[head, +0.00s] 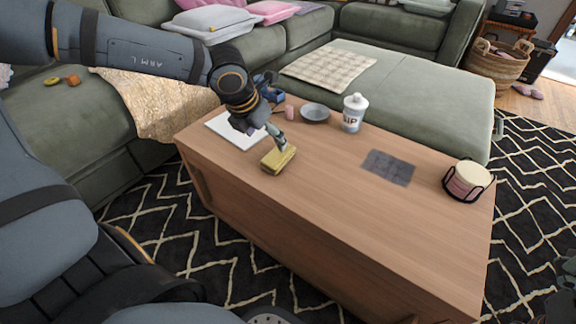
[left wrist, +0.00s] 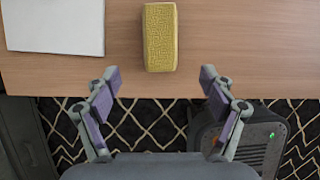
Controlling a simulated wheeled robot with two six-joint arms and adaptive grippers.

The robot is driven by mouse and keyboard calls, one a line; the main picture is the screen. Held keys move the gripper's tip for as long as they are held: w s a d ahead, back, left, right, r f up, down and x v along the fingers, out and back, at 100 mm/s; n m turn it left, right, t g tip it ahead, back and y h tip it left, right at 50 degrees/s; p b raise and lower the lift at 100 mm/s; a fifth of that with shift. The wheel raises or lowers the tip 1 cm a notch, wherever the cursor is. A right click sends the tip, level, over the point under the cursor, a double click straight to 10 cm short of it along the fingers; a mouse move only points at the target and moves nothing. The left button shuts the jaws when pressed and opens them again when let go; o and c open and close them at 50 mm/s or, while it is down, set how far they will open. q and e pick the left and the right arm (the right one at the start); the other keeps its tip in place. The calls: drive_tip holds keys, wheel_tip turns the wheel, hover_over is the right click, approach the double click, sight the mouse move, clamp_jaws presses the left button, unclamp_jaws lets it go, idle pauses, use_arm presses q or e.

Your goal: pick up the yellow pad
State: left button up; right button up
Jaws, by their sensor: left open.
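The yellow pad (head: 278,162) is a small block with a patterned top. It lies on the wooden coffee table (head: 330,195) near the table's left front edge. My left gripper (head: 281,143) is above it in the head view and partly hides its far side. In the left wrist view the pad (left wrist: 160,38) lies lengthwise, ahead of my left gripper (left wrist: 160,80). The fingers are spread wide with nothing between them, and the pad lines up with the gap. At the head view's lower right edge, a cut-off grey part may be my right gripper; its jaws are unclear.
A white sheet (head: 228,132) lies left of the pad. A grey bowl (head: 315,112), a white bottle (head: 354,113), a pink cup (head: 290,112), a dark grey mat (head: 388,167) and a candle in a black holder (head: 468,181) are on the table.

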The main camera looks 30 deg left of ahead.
sight(278, 154)
use_arm(q)
drive_tip(key=b+x, duration=0.2)
drive_tip(key=x, duration=0.3)
drive_tip(key=shift+w+b+x, duration=0.15)
drive_tip(key=shift+b+x, duration=0.35)
drive_tip(key=shift+x, duration=0.85)
drive_tip(key=shift+w+b+x, duration=0.2)
drive_tip(key=shift+b+x, duration=0.3)
drive_tip(key=shift+x, duration=0.85)
drive_tip(key=shift+r, duration=0.2)
drive_tip(key=c, duration=1.1)
